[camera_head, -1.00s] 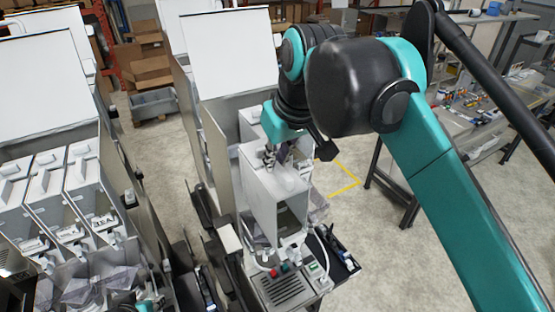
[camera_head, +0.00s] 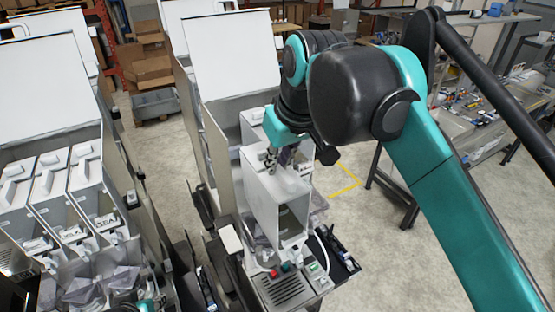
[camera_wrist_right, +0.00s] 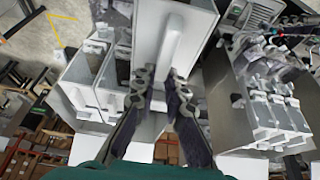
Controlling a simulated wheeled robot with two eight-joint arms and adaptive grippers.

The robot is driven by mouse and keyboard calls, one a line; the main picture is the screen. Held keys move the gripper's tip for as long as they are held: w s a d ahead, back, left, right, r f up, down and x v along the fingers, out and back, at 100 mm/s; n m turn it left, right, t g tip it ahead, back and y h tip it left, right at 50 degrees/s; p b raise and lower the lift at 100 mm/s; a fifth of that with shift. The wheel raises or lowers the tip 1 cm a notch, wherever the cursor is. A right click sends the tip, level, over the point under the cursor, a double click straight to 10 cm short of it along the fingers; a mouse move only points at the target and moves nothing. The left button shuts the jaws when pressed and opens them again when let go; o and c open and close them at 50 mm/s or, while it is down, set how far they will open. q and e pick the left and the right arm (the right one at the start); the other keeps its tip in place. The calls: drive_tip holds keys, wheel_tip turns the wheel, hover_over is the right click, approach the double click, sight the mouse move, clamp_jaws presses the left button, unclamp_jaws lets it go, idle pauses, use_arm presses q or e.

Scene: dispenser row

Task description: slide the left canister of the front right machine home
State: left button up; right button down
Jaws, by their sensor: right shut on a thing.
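The white canister (camera_head: 262,205) is a tall box with an opening in its front face. It stands upright in the front right machine (camera_head: 223,165), close behind the control panel. My right gripper (camera_head: 279,160) is shut on the handle on its top. In the right wrist view the fingers (camera_wrist_right: 164,82) lie on either side of the raised white handle (camera_wrist_right: 172,35). A second canister (camera_head: 250,118) stands behind it, partly hidden by my right arm. The canister's lower end and its seat are hidden. My left gripper does not show clearly.
The machine's white lid (camera_head: 232,55) stands open at the back. Its control panel (camera_head: 283,287) is in front. A neighbouring machine with several canisters (camera_head: 85,183) stands at the left. A workbench (camera_head: 465,125) is at the right, with open floor (camera_head: 385,255) before it.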

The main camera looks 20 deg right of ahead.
drive_tip(key=shift+w, duration=0.1)
drive_tip(key=shift+w+a+f+p, duration=0.1)
drive_tip(key=shift+w+a+p, duration=0.15)
drive_tip(key=shift+w, duration=0.9)
drive_tip(key=shift+w+a+p, duration=0.2)
drive_tip(key=shift+w, duration=0.9)
drive_tip(key=shift+w+a+f+p, duration=0.1)
drive_tip(key=shift+w+a+p, duration=0.15)
drive_tip(key=shift+w, duration=0.9)
drive_tip(key=shift+r, duration=0.1)
drive_tip(key=w+a+p, duration=0.1)
drive_tip(key=w+p, duration=0.1)
drive_tip(key=w, duration=0.5)
drive_tip(key=shift+w+a+f, duration=0.2)
drive_tip(key=shift+w+a, duration=0.05)
drive_tip(key=shift+w, duration=0.15)
drive_tip(key=shift+w+a+f, duration=0.15)
drive_tip(key=shift+w+f, duration=0.6)
drive_tip(key=shift+f, duration=0.05)
drive_tip(key=shift+f+b, duration=0.1)
drive_tip(key=shift+b, duration=0.2)
